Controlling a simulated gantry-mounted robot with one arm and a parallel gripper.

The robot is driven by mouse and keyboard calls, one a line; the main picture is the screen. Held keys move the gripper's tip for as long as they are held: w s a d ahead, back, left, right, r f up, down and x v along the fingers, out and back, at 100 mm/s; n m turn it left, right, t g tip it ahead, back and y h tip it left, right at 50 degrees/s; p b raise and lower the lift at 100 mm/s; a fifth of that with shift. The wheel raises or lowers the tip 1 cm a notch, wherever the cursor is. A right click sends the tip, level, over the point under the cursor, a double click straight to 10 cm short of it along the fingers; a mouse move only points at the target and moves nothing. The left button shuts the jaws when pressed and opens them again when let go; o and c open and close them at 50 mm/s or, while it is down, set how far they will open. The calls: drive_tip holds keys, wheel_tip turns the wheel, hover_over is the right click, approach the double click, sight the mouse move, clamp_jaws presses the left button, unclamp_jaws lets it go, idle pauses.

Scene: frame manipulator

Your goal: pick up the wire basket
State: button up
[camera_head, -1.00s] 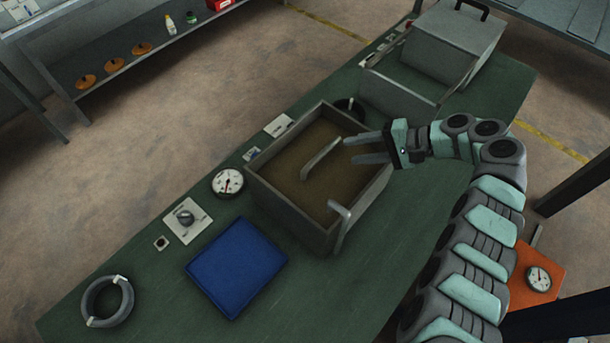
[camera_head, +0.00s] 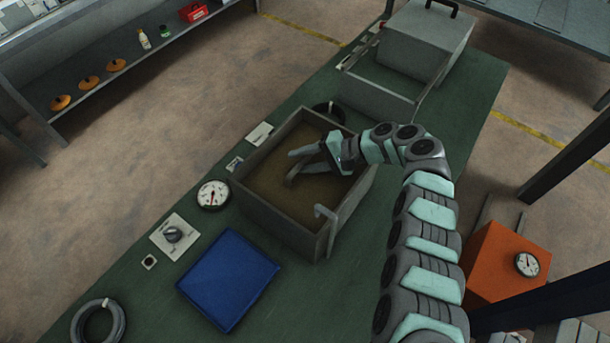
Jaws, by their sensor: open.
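A grey open-topped tank (camera_head: 277,215) with brown contents stands on the green bench. No basket mesh is visible; whatever is below the brown surface is hidden. A grey bar handle (camera_head: 292,177) stands up inside the tank and is partly covered by my gripper. A second bent grey handle (camera_head: 327,220) is at the tank's near right wall. My gripper (camera_head: 296,162) is open, over the tank and right at the inner bar handle. I cannot tell whether the handle is between the fingers or touching them.
A blue tray (camera_head: 230,279), a gauge (camera_head: 213,195) and a knob plate (camera_head: 174,235) lie left of the tank. A second grey tank (camera_head: 378,98) and a grey box (camera_head: 425,40) stand behind. An orange block (camera_head: 500,262) is at the right.

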clamp_jaws()
idle(0.4)
idle(1.0)
